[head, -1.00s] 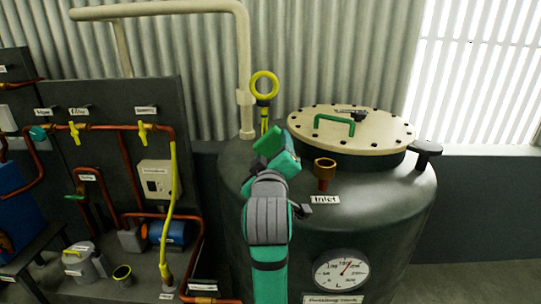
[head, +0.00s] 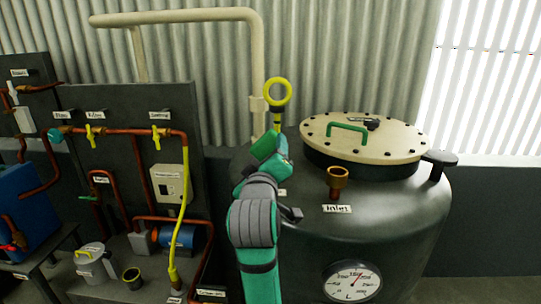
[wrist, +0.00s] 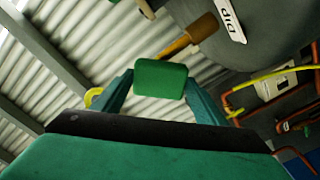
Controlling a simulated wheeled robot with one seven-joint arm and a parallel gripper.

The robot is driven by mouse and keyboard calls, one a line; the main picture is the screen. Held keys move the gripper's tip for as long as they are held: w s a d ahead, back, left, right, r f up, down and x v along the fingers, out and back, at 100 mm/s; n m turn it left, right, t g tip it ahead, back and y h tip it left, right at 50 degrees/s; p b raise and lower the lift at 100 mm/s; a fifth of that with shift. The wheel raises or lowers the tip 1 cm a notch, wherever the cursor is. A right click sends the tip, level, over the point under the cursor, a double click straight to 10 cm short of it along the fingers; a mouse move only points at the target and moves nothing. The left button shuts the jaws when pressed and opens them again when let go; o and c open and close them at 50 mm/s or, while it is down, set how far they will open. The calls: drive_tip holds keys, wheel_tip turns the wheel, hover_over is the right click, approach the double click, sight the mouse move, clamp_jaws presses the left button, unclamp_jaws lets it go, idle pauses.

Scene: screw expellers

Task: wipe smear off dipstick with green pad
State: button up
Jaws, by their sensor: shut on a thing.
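The dipstick (head: 278,94) has a yellow ring handle and stands upright at the tank's left side, behind my gripper. In the wrist view part of its yellow ring (wrist: 92,97) shows beside a finger. A brownish-orange stub (wrist: 188,36) stands on the tank by a "Dip" label, in line with the ring. My gripper (head: 268,152) is shut on the green pad (wrist: 161,78), held between both fingers. The pad overlaps the line of the dipstick; I cannot tell whether they touch. Much of the rod is hidden, and I cannot make out the smear.
The dark tank (head: 350,235) has a bolted cream lid (head: 390,140) with a green handle, a copper inlet (head: 337,183) and a gauge (head: 352,282). A cream pipe (head: 257,70) rises behind. A pipe panel (head: 120,130) with yellow valves stands left. Open air lies above the tank.

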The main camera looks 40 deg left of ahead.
drive_tip(key=shift+w+r, duration=0.1)
drive_tip(key=shift+r, duration=0.85)
drive_tip(key=w+d, duration=0.2)
drive_tip(key=d, duration=0.1)
drive_tip(key=shift+d, duration=0.25)
drive_tip(key=v, duration=0.6)
idle(0.3)
drive_tip(key=v, duration=0.3)
drive_tip(key=shift+a, duration=0.1)
drive_tip(key=shift+w+f, duration=0.1)
idle(0.6)
